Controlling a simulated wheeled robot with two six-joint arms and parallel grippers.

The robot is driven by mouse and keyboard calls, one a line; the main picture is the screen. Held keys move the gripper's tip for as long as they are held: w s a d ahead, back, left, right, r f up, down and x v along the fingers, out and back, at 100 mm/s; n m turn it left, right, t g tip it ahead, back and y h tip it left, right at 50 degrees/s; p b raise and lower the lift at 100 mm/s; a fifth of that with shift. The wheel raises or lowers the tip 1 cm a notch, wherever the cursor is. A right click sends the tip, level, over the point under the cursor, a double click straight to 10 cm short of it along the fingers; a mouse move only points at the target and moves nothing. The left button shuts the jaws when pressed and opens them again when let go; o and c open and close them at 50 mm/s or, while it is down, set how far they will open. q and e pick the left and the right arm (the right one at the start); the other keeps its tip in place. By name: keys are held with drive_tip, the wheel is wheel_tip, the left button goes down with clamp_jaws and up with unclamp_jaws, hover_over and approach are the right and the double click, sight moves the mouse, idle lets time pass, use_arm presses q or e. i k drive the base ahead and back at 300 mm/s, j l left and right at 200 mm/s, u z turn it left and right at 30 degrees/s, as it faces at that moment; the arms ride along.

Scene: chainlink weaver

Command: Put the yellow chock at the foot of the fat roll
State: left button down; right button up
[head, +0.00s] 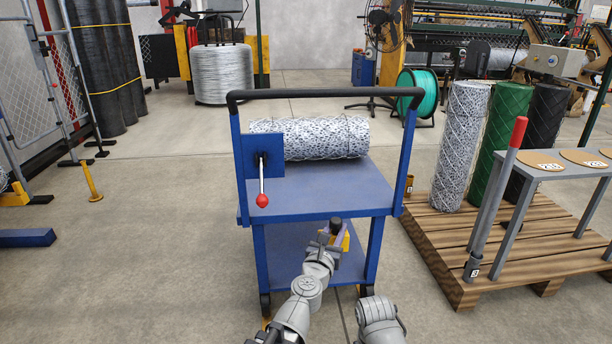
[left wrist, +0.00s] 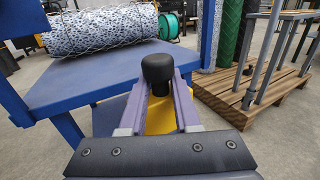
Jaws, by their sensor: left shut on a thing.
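The fat roll (head: 325,138) is a grey-white speckled mesh roll lying on its side on the top deck of a blue cart (head: 300,203). It also shows at the upper left of the left wrist view (left wrist: 100,32). My left gripper (head: 335,231) is shut on the yellow chock (head: 345,242), just in front of the cart's near edge. In the left wrist view the fingers clasp the chock's black knob (left wrist: 158,70), with the yellow body (left wrist: 160,118) below, partly hidden by the fingers. The gripper is apart from the roll. My right gripper is not in view.
The cart has a black handle bar (head: 325,93) and a red-tipped lever (head: 262,192) at its left. To the right, a wooden pallet (head: 440,255) carries upright rolls and a grey stand (head: 550,168). The deck in front of the roll is clear.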

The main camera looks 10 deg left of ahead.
sight(312, 171)
drive_tip(key=i+j, duration=0.25)
drive_tip(key=i, duration=0.25)
drive_tip(key=i+j, duration=0.2)
drive_tip(key=j, duration=0.15)
drive_tip(key=i+j, duration=0.25)
drive_tip(key=j, duration=0.1)
